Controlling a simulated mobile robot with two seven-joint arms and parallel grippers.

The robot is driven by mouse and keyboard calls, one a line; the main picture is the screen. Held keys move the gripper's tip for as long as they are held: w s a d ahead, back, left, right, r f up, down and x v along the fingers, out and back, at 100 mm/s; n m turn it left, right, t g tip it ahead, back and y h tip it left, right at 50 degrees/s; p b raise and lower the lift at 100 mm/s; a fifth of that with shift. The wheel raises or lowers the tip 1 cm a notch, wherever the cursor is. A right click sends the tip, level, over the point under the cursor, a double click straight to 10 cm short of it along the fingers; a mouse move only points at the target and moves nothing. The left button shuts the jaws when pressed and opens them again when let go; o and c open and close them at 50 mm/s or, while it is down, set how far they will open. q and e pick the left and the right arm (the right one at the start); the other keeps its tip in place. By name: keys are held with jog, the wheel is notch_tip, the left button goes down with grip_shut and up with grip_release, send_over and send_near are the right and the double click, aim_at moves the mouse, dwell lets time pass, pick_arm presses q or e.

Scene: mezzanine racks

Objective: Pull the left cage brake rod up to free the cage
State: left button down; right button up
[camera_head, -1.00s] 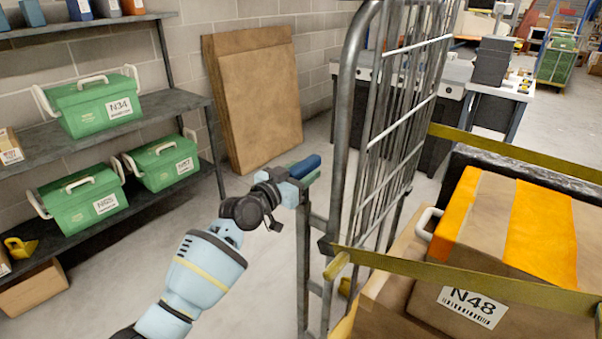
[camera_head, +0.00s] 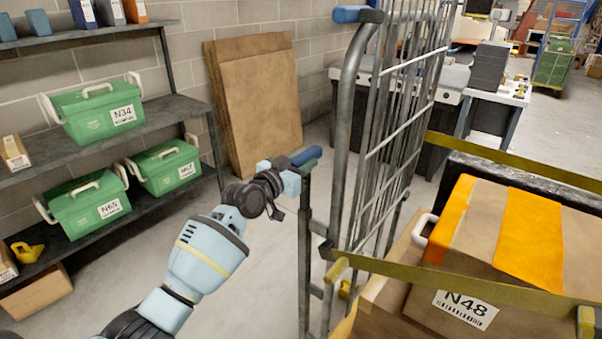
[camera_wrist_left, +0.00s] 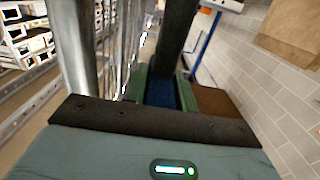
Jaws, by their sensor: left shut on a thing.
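The brake rod (camera_head: 305,235) is a dark upright bar at the near left side of the grey cage (camera_head: 345,140). It has a blue handle (camera_head: 306,156) on top. My left gripper (camera_head: 300,166) is shut on this handle, level with the cage's side frame. In the left wrist view the blue handle (camera_wrist_left: 160,92) sits between the green fingers, with a dark bar above it and the cage bars to the left. Another blue grip (camera_head: 350,14) shows at the cage's top. My right gripper is not in view.
A box marked N48 (camera_head: 478,245) with orange tape sits in the cage behind a yellow strap (camera_head: 430,273). Shelving with green boxes (camera_head: 97,110) stands at left. Cardboard sheets (camera_head: 253,100) lean on the wall. The floor between shelf and cage is clear.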

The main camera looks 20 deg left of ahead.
pick_arm(q)
jog(key=shift+r, duration=0.65)
jog(key=c, duration=1.3)
grip_release()
jog(key=shift+o, duration=0.9)
jog(key=shift+f, duration=0.4)
jog(key=shift+s+a, duration=0.15)
jog(key=shift+s, duration=0.25)
jog(key=v, duration=0.7)
jog(key=shift+r, duration=0.15)
